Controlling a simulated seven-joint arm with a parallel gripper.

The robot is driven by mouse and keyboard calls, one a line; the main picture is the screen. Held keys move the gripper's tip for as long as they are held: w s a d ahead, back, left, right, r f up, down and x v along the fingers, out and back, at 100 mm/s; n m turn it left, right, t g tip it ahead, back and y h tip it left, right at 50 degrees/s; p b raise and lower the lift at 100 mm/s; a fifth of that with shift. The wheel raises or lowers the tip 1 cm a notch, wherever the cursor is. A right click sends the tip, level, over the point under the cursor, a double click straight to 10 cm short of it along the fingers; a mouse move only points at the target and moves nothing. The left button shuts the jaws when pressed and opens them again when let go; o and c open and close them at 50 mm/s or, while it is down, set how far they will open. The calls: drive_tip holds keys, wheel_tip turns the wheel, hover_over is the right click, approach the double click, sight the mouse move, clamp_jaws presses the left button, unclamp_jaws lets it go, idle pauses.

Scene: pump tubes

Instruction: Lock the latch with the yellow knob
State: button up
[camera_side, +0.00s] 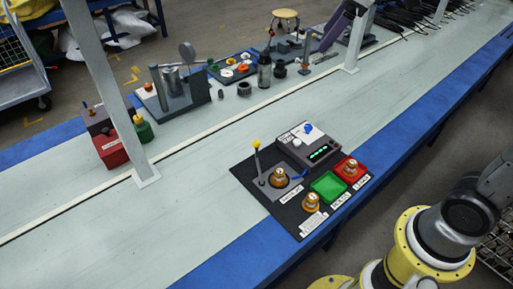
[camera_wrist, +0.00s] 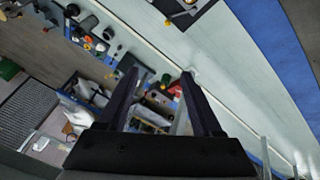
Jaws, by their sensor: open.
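The yellow knob (camera_side: 256,143) tops a thin grey lever that stands nearly upright on the grey latch plate (camera_side: 260,183), at the left of a dark board (camera_side: 245,172). A copper-coloured fitting (camera_side: 279,176) sits beside the lever. In the wrist view only a corner of the board shows at the top edge, with a small yellow spot (camera_wrist: 168,22) that looks like the knob. My gripper (camera_wrist: 160,75) is open and empty, its two dark fingers spread well apart. It is far from the knob and touches nothing that I can see.
The board also carries a black box (camera_side: 310,147) with green lights, a green tray (camera_side: 328,186) and a red tray (camera_side: 350,170). White posts (camera_side: 143,170) stand along the table. Tools and fixtures line its far side. The pale table left of the board is clear.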

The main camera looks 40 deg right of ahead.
drive_tip(key=w+f+n+g, duration=0.15)
drive_tip(key=w+f, duration=0.35)
drive_tip(key=w, duration=0.5)
drive_tip(key=n+g, duration=0.2)
drive_tip(key=g, duration=0.2)
hover_over(256, 143)
wheel_tip(256, 143, down, 31)
drive_tip(key=shift+m, duration=0.25)
drive_tip(key=f, duration=1.3)
drive_tip(key=shift+w+d+f, duration=0.25)
drive_tip(key=shift+d+f, duration=0.05)
clamp_jaws()
